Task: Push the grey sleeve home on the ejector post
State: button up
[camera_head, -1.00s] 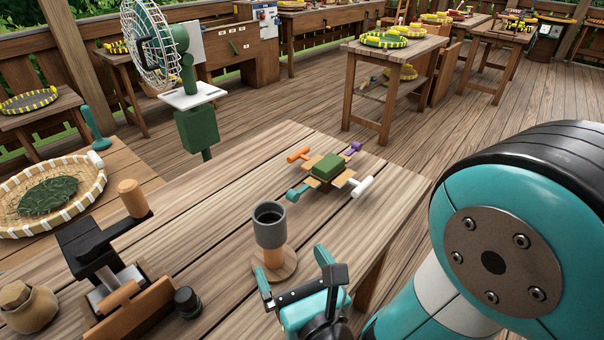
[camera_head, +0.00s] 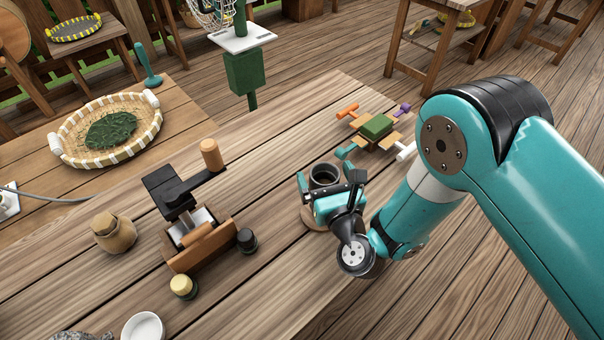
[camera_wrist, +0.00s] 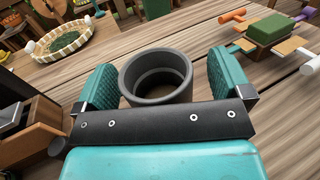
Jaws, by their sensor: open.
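The grey sleeve (camera_head: 325,174) stands upright in front of my gripper, its open top showing as a dark ring. It also shows in the wrist view (camera_wrist: 156,78), between my gripper's two teal fingers. The ejector post is hidden by the sleeve and gripper. The round wooden base (camera_head: 312,221) under it is partly hidden behind my gripper.
A green block with coloured handles (camera_head: 376,126) lies behind right. A woven basket (camera_head: 68,130) of leaves and a clay jar (camera_head: 113,232) are farther left.

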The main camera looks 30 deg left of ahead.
jog(key=shift+a, duration=0.1)
jog(key=shift+c, duration=1.2)
jog(key=shift+a, duration=0.1)
jog(key=c, duration=1)
jog(key=shift+o, duration=0.2)
jog(key=shift+r, duration=0.1)
